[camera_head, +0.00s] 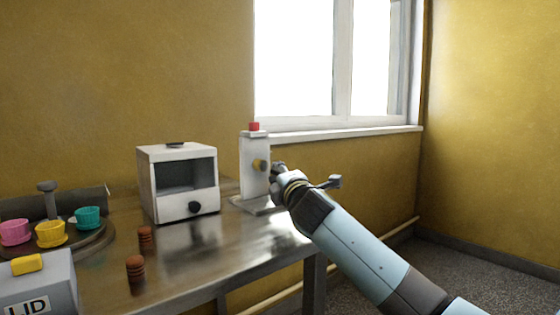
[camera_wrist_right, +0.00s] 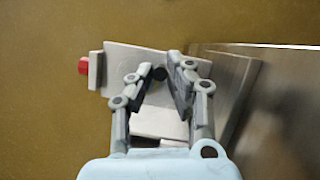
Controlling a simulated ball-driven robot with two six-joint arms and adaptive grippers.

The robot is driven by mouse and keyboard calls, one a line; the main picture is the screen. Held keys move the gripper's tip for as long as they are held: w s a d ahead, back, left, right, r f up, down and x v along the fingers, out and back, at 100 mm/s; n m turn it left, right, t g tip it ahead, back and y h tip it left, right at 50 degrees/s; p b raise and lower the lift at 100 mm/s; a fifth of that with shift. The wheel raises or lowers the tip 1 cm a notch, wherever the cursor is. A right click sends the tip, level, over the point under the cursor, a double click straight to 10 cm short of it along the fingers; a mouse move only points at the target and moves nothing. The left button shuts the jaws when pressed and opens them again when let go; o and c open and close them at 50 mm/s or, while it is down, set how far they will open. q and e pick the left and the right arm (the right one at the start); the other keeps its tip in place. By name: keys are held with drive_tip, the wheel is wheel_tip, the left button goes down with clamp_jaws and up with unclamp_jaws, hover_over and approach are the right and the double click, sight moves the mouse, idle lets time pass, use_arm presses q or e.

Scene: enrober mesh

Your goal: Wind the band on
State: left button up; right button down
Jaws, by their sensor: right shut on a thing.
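A pale grey upright stand (camera_head: 255,185) with a red cap (camera_head: 254,127) on top is at the table's far right end. A small yellow-brown knob (camera_head: 259,165) is on its face. My right gripper (camera_head: 279,172) is at the stand's right side. In the right wrist view the stand (camera_wrist_right: 160,122) is behind my right gripper (camera_wrist_right: 159,70), whose fingertips are shut on a small dark round knob (camera_wrist_right: 160,73). The fingers partly hide the knob. I cannot make out a band. My left gripper is not in view.
A white box with a dark window (camera_head: 180,212) stands left of the stand. Pink, yellow and teal cups (camera_head: 87,217) sit on a round tray at left. A grey box marked LID (camera_head: 50,282) is in front.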

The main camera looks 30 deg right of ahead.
sight(262, 180)
drive_tip(key=m+g+y+p, duration=0.1)
drive_tip(key=m+p, duration=0.2)
drive_tip(key=p, duration=0.2)
drive_tip(key=a+m+g+y+p, duration=0.1)
drive_tip(key=m+p, duration=0.3)
drive_tip(key=p, duration=0.2)
drive_tip(key=a+m+g+y+p, duration=0.1)
drive_tip(key=m+g+p, duration=0.1)
drive_tip(key=m+p, duration=0.2)
drive_tip(key=shift+s+a+f+p, duration=0.15)
drive_tip(key=shift+a+p, duration=0.1)
drive_tip(key=shift+p, duration=0.85)
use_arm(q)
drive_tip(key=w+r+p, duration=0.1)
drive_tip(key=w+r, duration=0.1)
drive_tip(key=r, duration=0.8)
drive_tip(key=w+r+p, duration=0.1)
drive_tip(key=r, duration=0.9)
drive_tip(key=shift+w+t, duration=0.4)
use_arm(e)
drive_tip(key=shift+a+f+m+y, duration=0.1)
drive_tip(key=shift+a+m+y, duration=0.15)
drive_tip(key=shift+m+y, duration=0.7)
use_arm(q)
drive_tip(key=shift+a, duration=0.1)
use_arm(e)
drive_tip(key=shift+m+g, duration=0.3)
drive_tip(key=shift+m, duration=0.05)
drive_tip(key=c, duration=1.3)
unclamp_jaws()
